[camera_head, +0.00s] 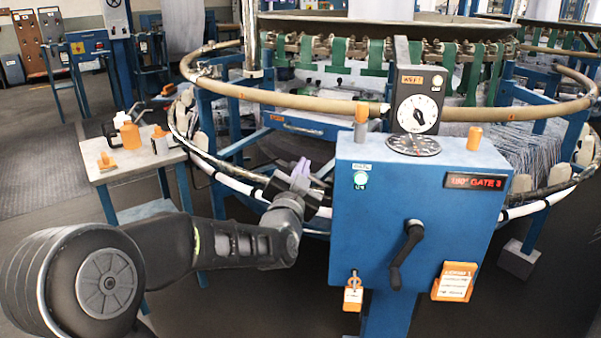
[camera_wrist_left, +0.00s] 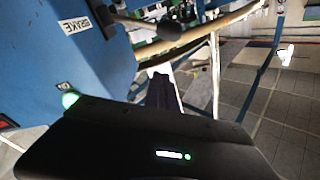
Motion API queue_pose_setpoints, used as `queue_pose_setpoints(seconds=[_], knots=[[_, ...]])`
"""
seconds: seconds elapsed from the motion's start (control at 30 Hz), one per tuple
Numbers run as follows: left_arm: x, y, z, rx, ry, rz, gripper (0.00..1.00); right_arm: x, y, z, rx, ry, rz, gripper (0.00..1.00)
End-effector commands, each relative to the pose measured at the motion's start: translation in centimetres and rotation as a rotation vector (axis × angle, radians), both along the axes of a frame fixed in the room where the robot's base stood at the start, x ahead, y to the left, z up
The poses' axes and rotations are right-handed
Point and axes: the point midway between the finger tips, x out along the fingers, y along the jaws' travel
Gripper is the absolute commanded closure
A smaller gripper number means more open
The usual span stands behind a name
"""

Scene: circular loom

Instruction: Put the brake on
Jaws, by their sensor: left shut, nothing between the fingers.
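A blue control box (camera_head: 375,225) stands in front of the loom. A black crank lever (camera_head: 405,255) hangs on its front, and a green light (camera_head: 360,180) glows at its upper left. In the left wrist view, a white BRAKE label (camera_wrist_left: 75,25) is on the box near a dark rod with a rounded knob (camera_wrist_left: 168,29). I cannot tell whether this is the crank in the head view. My left gripper (camera_head: 299,172) is shut and empty, just left of the box, apart from the crank. Its fingers (camera_wrist_left: 163,90) show partly in the wrist view. My right gripper is not in view.
The loom's tan ring (camera_head: 290,103) curves behind the box. A dial (camera_head: 417,114) stands on top of the box. An orange padlock tag (camera_head: 353,294) hangs on its front. A small table (camera_head: 130,170) with orange bottles is at left.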

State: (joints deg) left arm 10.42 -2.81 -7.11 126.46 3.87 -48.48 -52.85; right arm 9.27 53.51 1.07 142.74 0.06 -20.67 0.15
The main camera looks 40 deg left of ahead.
Motion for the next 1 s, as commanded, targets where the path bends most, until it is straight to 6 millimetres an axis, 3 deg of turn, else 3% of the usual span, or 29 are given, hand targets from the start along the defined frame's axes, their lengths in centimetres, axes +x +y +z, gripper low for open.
queue_pose_setpoints(seconds=[0.37,0.6,1.0], knots=[[6.8,3.1,0.7,0.0,0.001,0.001,1.0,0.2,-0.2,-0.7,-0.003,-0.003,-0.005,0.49],[5.5,4.2,-2.1,-0.001,0.002,0.001,1.0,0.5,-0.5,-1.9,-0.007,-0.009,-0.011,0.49],[5.1,4.4,-2.5,-0.001,0.0,0.0,1.0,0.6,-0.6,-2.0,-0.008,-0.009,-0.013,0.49]])
